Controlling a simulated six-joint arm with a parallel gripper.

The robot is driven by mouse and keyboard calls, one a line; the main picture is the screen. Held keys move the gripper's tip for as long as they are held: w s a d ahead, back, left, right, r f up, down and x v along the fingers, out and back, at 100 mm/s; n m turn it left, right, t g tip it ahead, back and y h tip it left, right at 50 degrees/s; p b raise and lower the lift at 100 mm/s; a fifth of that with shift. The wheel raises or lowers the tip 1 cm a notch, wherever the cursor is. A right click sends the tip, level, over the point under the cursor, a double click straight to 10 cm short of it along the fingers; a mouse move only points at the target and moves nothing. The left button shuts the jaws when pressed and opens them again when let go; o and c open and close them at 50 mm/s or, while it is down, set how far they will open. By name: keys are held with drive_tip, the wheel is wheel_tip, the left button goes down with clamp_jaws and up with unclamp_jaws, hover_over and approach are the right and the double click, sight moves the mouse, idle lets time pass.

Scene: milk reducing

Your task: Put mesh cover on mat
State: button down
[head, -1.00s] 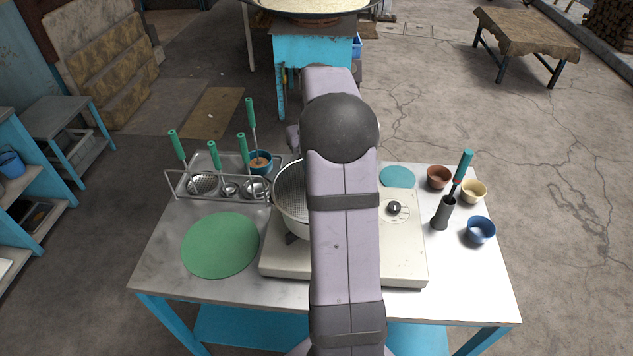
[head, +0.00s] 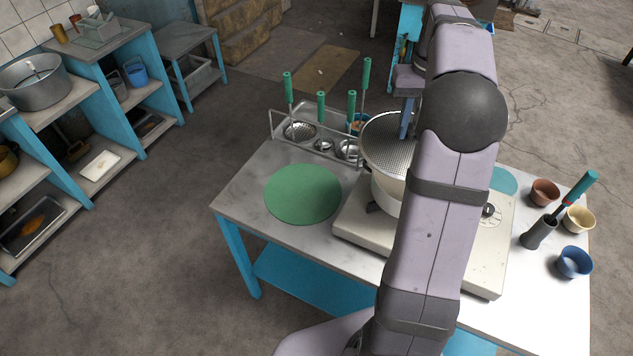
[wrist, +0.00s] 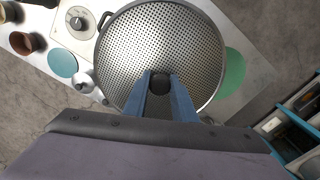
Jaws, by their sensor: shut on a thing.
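The mesh cover (wrist: 160,45) is a large round perforated metal disc with a dark rim and a dark central knob (wrist: 160,84). My gripper (wrist: 160,78) is shut on that knob, its two blue fingers either side of it. In the head view the mesh cover (head: 388,143) is over the pale pot (head: 386,197) on the stove, partly hidden by my arm. I cannot tell clearly whether there is a gap between cover and pot. The round green mat (head: 303,194) lies flat and bare on the table, left of the stove; it is partly covered in the wrist view (wrist: 234,72).
A wire rack (head: 310,143) with several green-handled utensils stands behind the mat. The stove (head: 362,233) is right of the mat. A small teal disc (head: 505,181), several bowls including a blue one (head: 574,262), and a dark holder (head: 538,232) are at the right.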

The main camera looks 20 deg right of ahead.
sight(365, 135)
drive_tip(key=w+a+f, duration=0.1)
drive_tip(key=a, duration=0.2)
drive_tip(key=w+a+f, duration=0.1)
drive_tip(key=w+a, duration=0.1)
drive_tip(key=a, duration=0.1)
drive_tip(key=w+a+f+b, duration=0.1)
drive_tip(key=w+a+f, duration=0.1)
drive_tip(key=shift+w+a, duration=0.15)
drive_tip(key=shift+a, duration=0.25)
drive_tip(key=w+a+f+b, duration=0.2)
drive_tip(key=a+f, duration=0.5)
drive_tip(key=a, duration=0.2)
drive_tip(key=w+a+f+b, duration=0.25)
drive_tip(key=a+f, duration=0.35)
drive_tip(key=a, duration=0.3)
drive_tip(key=shift+m, duration=0.4)
drive_tip(key=shift+w+f+p, duration=0.2)
drive_tip(key=shift+f+p, duration=1.4)
drive_tip(key=shift+f, duration=3.5)
drive_tip(key=shift+f, duration=0.1)
drive_tip(key=c, duration=1.8)
unclamp_jaws()
drive_tip(key=shift+f, duration=0.1)
drive_tip(key=o, duration=0.3)
drive_tip(key=shift+o, duration=0.2)
